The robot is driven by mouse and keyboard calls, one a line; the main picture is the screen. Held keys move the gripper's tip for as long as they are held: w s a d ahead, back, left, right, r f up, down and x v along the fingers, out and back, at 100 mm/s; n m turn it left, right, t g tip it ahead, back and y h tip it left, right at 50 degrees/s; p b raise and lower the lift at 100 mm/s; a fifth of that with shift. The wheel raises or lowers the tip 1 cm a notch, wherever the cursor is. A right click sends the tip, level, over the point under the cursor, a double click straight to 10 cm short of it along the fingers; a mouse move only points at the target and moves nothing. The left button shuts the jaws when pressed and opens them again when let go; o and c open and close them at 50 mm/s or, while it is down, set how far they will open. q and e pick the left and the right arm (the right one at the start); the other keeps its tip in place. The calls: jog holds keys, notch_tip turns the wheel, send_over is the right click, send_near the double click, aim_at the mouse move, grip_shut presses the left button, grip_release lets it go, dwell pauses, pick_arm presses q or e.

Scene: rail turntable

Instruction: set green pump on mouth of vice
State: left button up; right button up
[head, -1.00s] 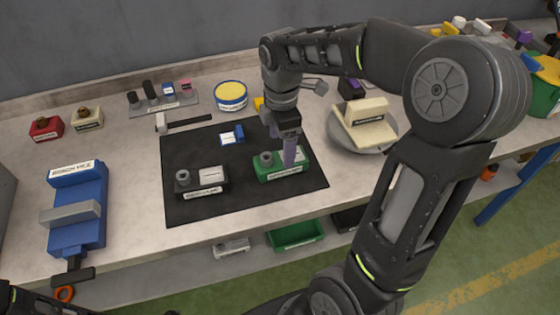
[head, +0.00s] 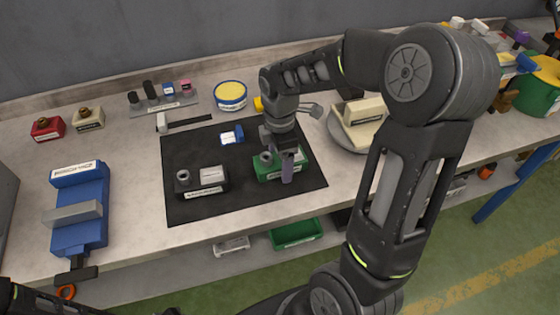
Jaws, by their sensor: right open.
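The green pump (head: 264,173) sits on the black mat, with a grey round port on its left part and a label on its front. My left gripper is out of view; only a bit of arm shows at the bottom left.
A black pump (head: 205,190) stands left of the green one on the mat (head: 240,208). A small blue item (head: 232,135), a hammer (head: 185,123) and a yellow-topped tin (head: 230,96) lie behind. A cream block on a grey disc (head: 343,137) stands right. Bench between mat and vice is clear.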

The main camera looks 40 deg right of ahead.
dwell(0.4)
grip_shut()
dwell(0.7)
